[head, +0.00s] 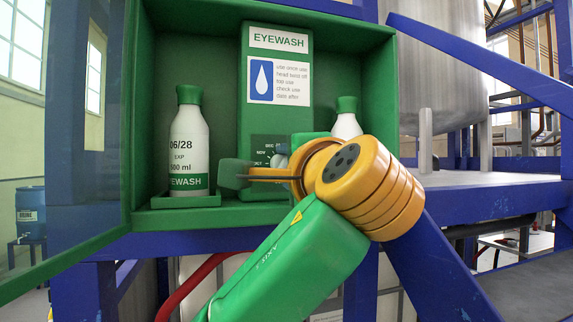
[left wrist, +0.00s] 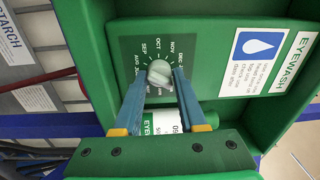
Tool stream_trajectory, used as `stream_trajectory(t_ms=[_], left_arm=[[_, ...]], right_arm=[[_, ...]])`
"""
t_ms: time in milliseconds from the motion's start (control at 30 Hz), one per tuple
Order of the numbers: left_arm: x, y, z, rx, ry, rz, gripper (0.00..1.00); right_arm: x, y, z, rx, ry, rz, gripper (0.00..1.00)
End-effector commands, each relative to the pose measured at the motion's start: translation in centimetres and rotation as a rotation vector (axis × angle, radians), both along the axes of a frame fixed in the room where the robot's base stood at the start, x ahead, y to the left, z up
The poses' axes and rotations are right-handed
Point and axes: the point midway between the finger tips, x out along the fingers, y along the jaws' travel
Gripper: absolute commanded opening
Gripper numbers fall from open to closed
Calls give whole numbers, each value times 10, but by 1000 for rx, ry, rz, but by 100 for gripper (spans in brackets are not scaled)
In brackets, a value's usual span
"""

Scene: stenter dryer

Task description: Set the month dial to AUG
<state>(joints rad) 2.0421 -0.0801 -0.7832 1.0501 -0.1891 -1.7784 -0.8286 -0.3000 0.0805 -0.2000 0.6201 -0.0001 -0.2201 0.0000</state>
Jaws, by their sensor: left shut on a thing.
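The month dial is on a green panel in the eyewash box. In the left wrist view its pale round knob (left wrist: 159,73) sits amid white month marks; SEP, OCT, NOV and DEC read clearly, with AUG at the lower left. I cannot tell which month the knob points at. My left gripper (left wrist: 158,84) has its two blue-grey fingers on either side of the knob, shut on it. In the head view my left gripper (head: 270,173) is at the dial plate (head: 262,140) and hides most of it. My right gripper is in neither view.
A white eyewash bottle (head: 188,145) with a green cap stands left of the dial. A second bottle (head: 346,124) stands to the right, partly behind my arm. The green box (head: 389,85) walls them in, with a glass door (head: 85,130) open at left.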

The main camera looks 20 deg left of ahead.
Motion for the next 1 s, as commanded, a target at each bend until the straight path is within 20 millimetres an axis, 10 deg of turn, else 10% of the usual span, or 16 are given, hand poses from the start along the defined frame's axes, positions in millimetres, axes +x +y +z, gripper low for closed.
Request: stream_trajectory(t_ms=[100, 133, 233, 567, 1000], left_arm=[[1, 0, -3, -1, 8, 1, 0], [1, 0, -3, -1, 8, 1, 43], [1, 0, -2, -1, 7, 1, 68], [-4, -2, -3, 0, 1, 0, 68], [-59, -38, -6, 0, 5, 0, 68]], right_arm=[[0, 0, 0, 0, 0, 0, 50], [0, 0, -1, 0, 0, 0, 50], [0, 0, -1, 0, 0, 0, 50], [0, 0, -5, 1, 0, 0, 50], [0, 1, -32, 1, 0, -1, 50]])
